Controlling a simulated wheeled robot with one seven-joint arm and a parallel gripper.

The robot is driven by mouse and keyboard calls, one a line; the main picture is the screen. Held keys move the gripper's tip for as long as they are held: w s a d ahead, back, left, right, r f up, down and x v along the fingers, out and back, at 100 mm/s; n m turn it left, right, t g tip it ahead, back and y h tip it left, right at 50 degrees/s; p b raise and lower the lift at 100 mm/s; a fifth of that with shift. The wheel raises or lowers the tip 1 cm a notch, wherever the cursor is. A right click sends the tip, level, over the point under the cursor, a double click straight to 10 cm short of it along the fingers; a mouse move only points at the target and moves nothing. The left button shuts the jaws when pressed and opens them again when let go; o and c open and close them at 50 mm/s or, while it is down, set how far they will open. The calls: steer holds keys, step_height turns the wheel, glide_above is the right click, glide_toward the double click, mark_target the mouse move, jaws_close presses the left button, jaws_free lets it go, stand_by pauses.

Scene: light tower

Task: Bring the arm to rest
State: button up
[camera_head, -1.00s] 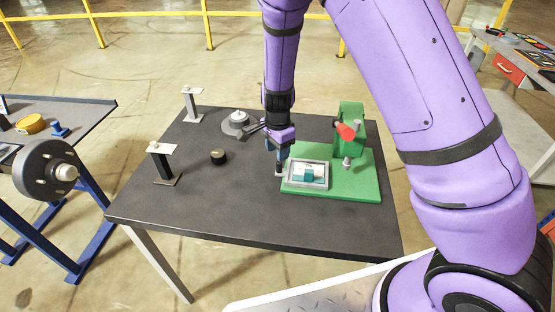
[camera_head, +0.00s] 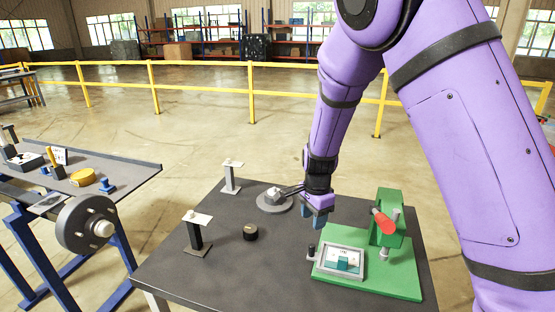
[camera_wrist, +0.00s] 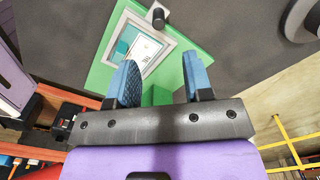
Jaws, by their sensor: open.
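My purple arm reaches down over the dark table (camera_head: 222,274) in the head view. My gripper (camera_head: 316,216) hangs above the table, beside the far left part of the green fixture base (camera_head: 393,281). In the wrist view the two blue fingers of my gripper (camera_wrist: 160,84) are apart with nothing between them. The green base also shows beyond the fingers in the wrist view (camera_wrist: 103,72).
The green fixture carries a framed tray (camera_head: 323,265) and an upright with a red cylinder (camera_head: 384,222). A round grey piece (camera_head: 273,203), a black knob (camera_head: 250,233) and two posts (camera_head: 197,234) (camera_head: 231,178) stand on the table. Another bench (camera_head: 130,174) is left.

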steer(key=s+d+r+n+t+y, duration=0.1)
steer(key=s+d+r+n, duration=0.3)
steer(key=r, duration=0.6)
steer(key=s+d+r+n+t+y, duration=0.15)
steer(key=s+d+r, duration=0.35)
steer(key=r, duration=0.5)
steer(key=s+d+r+n+t+h, duration=0.1)
steer(key=s+d+r+n, duration=0.1)
steer(key=s, duration=0.4)
steer(key=s+d+r+n, duration=0.2)
steer(key=s+r+n, duration=0.1)
steer(key=s, duration=0.4)
steer(key=s+d+r+n+t+h, duration=0.1)
steer(key=s+d+r+n, duration=0.1)
steer(key=s+r, duration=0.2)
steer(key=shift+s+n+t+h, duration=0.35)
steer(key=shift+s, duration=1.35)
